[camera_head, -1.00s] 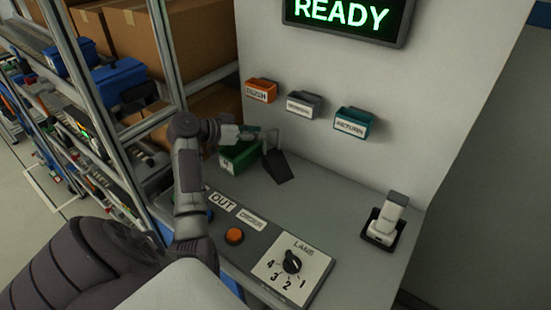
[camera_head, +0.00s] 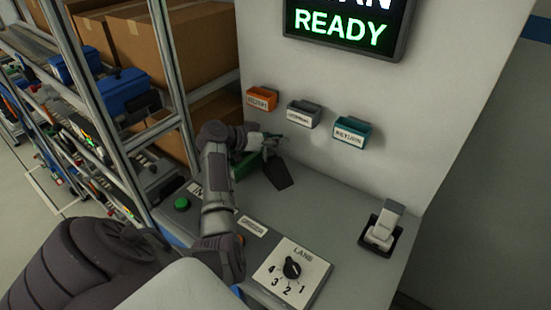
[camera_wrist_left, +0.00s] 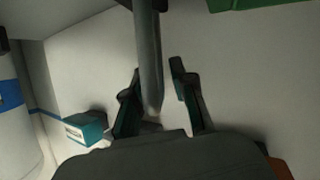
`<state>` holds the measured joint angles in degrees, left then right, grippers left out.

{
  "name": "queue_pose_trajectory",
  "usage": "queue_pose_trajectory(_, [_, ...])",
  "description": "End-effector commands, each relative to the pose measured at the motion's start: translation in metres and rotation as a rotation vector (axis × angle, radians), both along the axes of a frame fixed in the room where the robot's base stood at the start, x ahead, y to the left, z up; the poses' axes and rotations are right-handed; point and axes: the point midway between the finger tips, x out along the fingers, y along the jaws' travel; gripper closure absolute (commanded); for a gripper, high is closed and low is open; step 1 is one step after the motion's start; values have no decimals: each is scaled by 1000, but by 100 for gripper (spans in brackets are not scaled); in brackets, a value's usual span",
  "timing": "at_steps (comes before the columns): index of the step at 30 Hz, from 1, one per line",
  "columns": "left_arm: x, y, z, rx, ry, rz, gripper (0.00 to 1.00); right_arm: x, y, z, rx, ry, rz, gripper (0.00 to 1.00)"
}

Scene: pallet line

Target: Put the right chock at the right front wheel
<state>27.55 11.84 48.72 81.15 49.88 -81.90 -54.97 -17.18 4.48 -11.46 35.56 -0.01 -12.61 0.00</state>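No chock and no wheel can be made out in these views. My left gripper (camera_head: 270,146) is at the back of the grey counter, beside a green box (camera_head: 243,165) that my arm partly covers. A dark flat piece (camera_head: 279,174) slants down from the gripper toward the counter. In the left wrist view my left gripper (camera_wrist_left: 157,88) has its fingers apart. A dark grey bar (camera_wrist_left: 149,50) runs between them, with a gap visible on its right side; I cannot tell whether it touches the left finger. My right gripper is in neither view.
The counter carries a lane dial (camera_head: 292,268), a green button (camera_head: 182,204) and a white device in a black holder (camera_head: 382,232). A shelf rack (camera_head: 170,80) with cartons stands left.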

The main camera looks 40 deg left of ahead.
Motion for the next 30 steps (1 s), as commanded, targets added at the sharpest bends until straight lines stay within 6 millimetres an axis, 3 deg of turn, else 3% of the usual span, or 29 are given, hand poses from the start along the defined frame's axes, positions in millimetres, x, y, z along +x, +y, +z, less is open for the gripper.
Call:
queue_pose_trajectory(1, [0,0,0,0,0,0,88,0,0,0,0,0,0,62])
queue_pose_trajectory(3, [0,0,0,0,0,0,100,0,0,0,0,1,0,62])
queue_pose_trajectory(23, [-1,0,1,0,0,-1,100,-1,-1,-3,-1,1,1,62])
queue_pose_trajectory(27, [-5,0,6,6,-1,-2,100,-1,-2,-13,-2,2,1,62])
queue_pose_trajectory(30, [-4,1,24,7,-5,-1,100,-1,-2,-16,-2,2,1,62])
